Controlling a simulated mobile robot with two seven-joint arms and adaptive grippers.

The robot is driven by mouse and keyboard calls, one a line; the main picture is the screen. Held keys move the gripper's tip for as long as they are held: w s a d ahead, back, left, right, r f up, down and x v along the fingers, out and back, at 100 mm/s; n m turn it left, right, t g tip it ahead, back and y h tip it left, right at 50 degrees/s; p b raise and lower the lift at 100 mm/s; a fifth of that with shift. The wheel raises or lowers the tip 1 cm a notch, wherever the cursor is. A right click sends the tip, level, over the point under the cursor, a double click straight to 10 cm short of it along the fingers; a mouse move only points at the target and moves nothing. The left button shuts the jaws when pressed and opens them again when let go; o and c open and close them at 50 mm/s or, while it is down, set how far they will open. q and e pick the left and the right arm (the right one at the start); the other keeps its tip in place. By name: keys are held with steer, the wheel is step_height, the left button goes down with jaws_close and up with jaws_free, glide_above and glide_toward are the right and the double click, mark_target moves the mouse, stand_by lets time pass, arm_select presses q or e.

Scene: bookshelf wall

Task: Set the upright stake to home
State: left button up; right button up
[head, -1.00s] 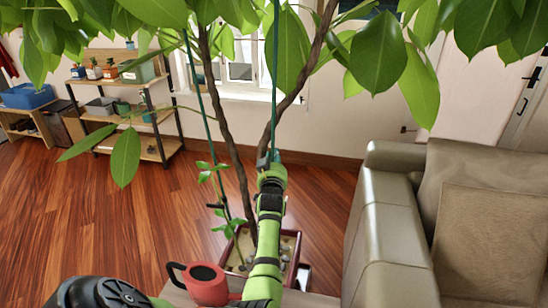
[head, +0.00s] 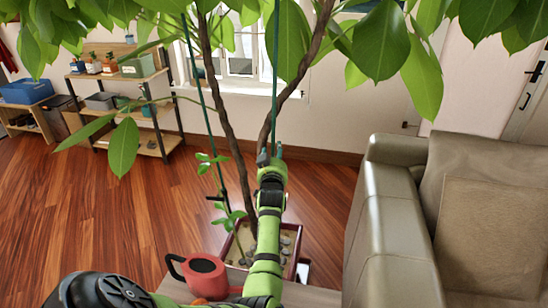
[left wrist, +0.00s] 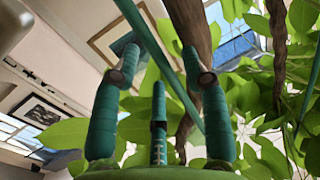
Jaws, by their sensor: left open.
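A thin green upright stake (head: 276,70) rises through the foliage of a potted plant in the head view. Its lower part is hidden behind my left gripper and arm. My left gripper (head: 271,158) reaches up to this stake's visible lower end, in front of the right trunk. In the left wrist view, my left gripper (left wrist: 160,75) has its fingers spread, with a green stake (left wrist: 163,58) slanting across the space between them. I cannot tell whether it touches a finger. A second green stake (head: 196,83) leans slightly by the left trunk. My right gripper is out of view.
The plant stands in a dark red pot (head: 290,240) with stones. A leather sofa (head: 395,230) fills the right side. Shelves (head: 150,140) stand at the back left, with open wooden floor before them.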

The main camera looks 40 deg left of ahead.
mark_target(274, 126)
arm_select(q)
step_height(274, 126, up, 9)
stand_by(0.3)
steer(key=shift+f, duration=0.15)
stand_by(0.4)
